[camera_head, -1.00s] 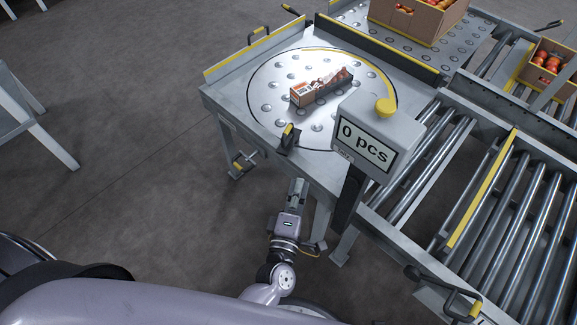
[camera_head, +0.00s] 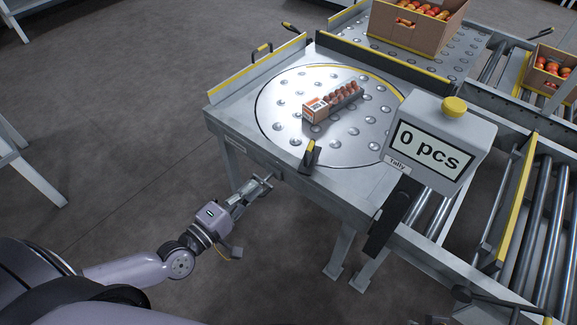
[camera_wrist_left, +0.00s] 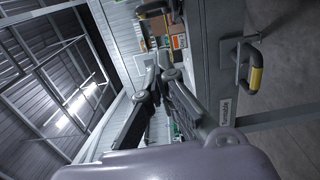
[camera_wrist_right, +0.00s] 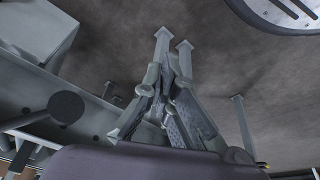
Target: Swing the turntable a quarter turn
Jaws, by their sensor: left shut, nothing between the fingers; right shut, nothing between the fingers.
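The round turntable (camera_head: 285,122) is set flush in the metal table, with ball studs and a yellow arc along its far rim. My left gripper (camera_head: 266,183) is shut and empty, low beside the table's front side. In the left wrist view, a yellow-gripped handle (camera_wrist_left: 256,76) beside a "Turntable" label (camera_wrist_left: 227,112) sits right of the shut fingers (camera_wrist_left: 160,68). My right gripper (camera_wrist_right: 166,78) is shut and empty below a metal frame.
A grey tally display (camera_head: 436,146) reading "0 pcs" stands at the table's near right corner. Roller conveyors (camera_head: 550,220) run at the right. Yellow-topped rails (camera_head: 255,68) edge the table. Tomato crates (camera_head: 412,25) stand behind. Open floor lies at the left.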

